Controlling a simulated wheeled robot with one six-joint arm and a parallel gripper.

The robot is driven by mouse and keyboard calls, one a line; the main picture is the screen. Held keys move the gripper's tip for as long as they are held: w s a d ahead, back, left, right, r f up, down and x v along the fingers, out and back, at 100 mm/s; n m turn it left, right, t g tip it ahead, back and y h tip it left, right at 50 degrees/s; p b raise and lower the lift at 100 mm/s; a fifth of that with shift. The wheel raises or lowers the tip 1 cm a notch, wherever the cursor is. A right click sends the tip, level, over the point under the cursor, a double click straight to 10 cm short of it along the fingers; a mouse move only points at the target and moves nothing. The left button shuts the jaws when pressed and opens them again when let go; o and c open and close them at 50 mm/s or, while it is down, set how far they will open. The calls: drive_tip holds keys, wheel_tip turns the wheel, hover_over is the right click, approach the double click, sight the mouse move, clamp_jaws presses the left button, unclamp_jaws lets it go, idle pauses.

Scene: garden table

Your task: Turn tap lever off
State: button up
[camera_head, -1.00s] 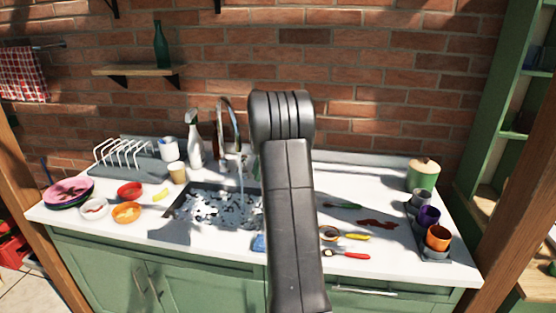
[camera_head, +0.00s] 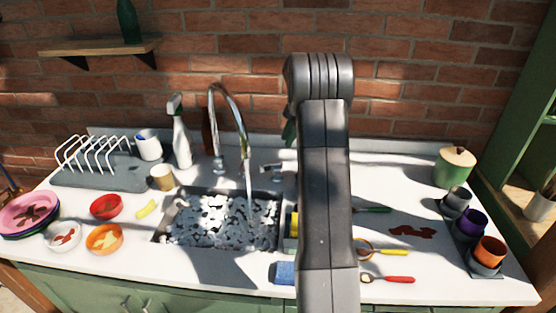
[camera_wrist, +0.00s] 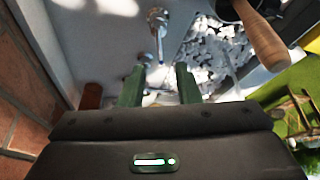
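The chrome tap (camera_head: 236,105) arches over the sink (camera_head: 165,215), and water runs from its spout into the basin. A small chrome lever (camera_head: 272,167) stands right of the tap, close to my arm. In the wrist view, what looks like the tap lever (camera_wrist: 160,42) is a slim chrome rod with a blue tip, just beyond my fingertips. My gripper (camera_wrist: 158,82) has two green fingers spread apart with nothing held between them. In the head view, my arm hides most of the gripper. I cannot tell whether a finger touches the lever.
A spray bottle (camera_head: 181,140) and a paper cup (camera_head: 162,177) stand left of the tap. A blue sponge (camera_head: 285,272) lies at the front. In the wrist view, a wooden handle (camera_wrist: 262,38) is at right. The brick wall (camera_wrist: 22,130) is close on the left.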

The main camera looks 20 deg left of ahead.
sight(275, 164)
drive_tip(key=p+x, duration=0.2)
drive_tip(key=x, duration=0.9)
drive_tip(key=shift+a, duration=0.1)
clamp_jaws()
drive_tip(key=shift+f+m+b, duration=0.2)
drive_tip(key=shift+m+b, duration=0.3)
drive_tip(key=shift+b, duration=0.55)
drive_tip(key=shift+m+t+y+b, duration=0.35)
drive_tip(key=shift+m+b, duration=0.35)
drive_tip(key=shift+b, duration=0.35)
drive_tip(key=shift+r+m+t+b, duration=0.25)
drive_tip(key=shift+m+b, duration=0.25)
drive_tip(key=shift+m, duration=0.2)
unclamp_jaws()
